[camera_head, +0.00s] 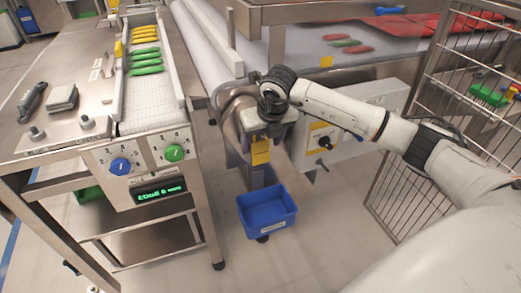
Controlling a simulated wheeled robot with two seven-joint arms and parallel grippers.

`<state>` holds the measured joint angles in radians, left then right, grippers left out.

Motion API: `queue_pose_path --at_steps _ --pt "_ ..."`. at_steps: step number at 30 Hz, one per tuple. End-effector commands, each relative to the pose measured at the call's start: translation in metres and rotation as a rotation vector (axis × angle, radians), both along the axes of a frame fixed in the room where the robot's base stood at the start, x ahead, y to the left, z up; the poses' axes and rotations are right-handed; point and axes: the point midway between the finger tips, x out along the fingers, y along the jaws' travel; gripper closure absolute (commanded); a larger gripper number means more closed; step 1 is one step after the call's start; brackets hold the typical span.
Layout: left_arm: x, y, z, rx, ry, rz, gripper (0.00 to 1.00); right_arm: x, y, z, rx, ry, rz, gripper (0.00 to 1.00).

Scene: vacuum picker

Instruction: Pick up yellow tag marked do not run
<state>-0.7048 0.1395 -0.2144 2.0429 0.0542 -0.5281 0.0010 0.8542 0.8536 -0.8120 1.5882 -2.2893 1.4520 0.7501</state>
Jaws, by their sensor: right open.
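A yellow tag (260,153) hangs upright below my right gripper, in front of the grey machine; its print is too small to read. My right gripper (268,128) is open and points down just above the tag. I cannot tell whether its fingers touch the tag, since the wrist covers part of them. Another small yellow label (326,62) sits on the edge of the white conveyor behind. My left gripper is not in view.
A blue bin (267,210) stands on the floor below the tag. A steel sorting table (60,70) with dials and coloured pieces is at left. A white control box (345,140) with a yellow plate stands behind my right arm. A wire cage (455,75) is at right.

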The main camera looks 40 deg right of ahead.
Motion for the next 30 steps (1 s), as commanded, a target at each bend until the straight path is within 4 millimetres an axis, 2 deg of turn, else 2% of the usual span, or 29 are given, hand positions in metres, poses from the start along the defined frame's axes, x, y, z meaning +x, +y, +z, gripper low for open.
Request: queue_pose_path --at_steps 4,11,12,18,20,30 --pt "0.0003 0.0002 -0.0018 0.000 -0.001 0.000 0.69 0.0055 -0.0005 -0.0146 0.001 0.001 0.000 0.34" --pt "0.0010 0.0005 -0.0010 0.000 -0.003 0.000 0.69 0.0066 -0.0008 -0.0161 0.001 -0.001 0.002 0.34" --pt "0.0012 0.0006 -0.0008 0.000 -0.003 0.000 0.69 0.0065 -0.0008 -0.0160 0.001 -0.001 0.002 0.36" --pt "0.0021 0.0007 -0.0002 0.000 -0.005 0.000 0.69 0.0064 -0.0009 -0.0158 0.001 -0.001 0.002 0.70" --pt "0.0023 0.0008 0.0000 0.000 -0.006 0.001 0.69 0.0064 -0.0010 -0.0157 0.001 -0.001 0.002 0.78" --pt "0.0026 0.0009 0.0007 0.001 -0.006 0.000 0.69 0.0069 -0.0011 -0.0113 0.001 -0.002 0.001 0.78"
